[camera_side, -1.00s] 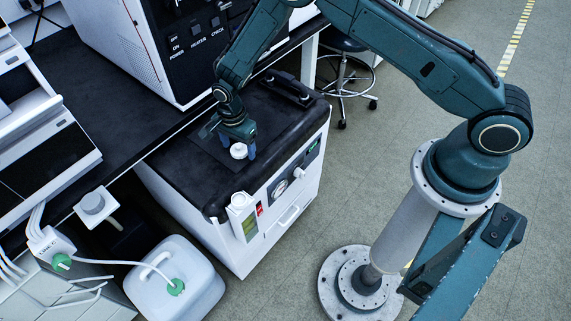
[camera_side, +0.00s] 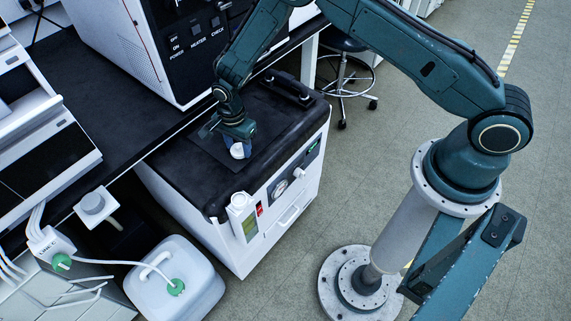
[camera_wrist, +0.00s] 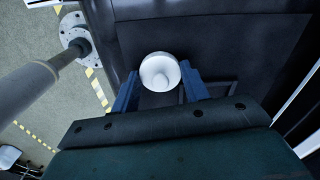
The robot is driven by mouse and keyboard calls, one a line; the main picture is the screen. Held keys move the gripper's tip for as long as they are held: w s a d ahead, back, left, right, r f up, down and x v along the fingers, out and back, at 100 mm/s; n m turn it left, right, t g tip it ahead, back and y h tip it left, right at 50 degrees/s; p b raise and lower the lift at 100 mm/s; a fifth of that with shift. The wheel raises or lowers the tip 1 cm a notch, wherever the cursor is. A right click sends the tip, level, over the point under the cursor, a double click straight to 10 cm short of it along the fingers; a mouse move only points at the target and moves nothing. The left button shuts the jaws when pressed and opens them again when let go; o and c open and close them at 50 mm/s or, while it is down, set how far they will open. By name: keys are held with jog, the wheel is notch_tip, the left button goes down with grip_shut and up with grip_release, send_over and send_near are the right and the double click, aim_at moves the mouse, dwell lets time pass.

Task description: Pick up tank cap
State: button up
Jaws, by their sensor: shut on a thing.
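The tank cap (camera_side: 238,151) is small, white and round. It sits at the black top of the white cabinet unit, between the blue fingers of my gripper (camera_side: 238,144). In the wrist view the cap (camera_wrist: 160,72) shows its round top between the two blue fingertips of my gripper (camera_wrist: 160,84), which are shut on it. In the side view the cap looks slightly tilted. Whether its underside touches the surface is hard to tell.
The black-topped cabinet (camera_side: 185,165) has a handle (camera_side: 288,88) at its back and a front panel with a gauge. A boxy instrument (camera_side: 165,45) stands on the bench behind.

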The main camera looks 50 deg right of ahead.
notch_tip(320, 180, up, 20)
dwell(0.7)
jog(key=shift+f, duration=0.1)
dwell(0.4)
send_over(238, 200)
notch_tip(238, 200, down, 11)
jog(key=shift+d+f, duration=0.1)
jog(key=shift+f, duration=0.15)
jog(key=shift+f, duration=2.95)
jog(key=shift+f, duration=0.15)
dwell(0.3)
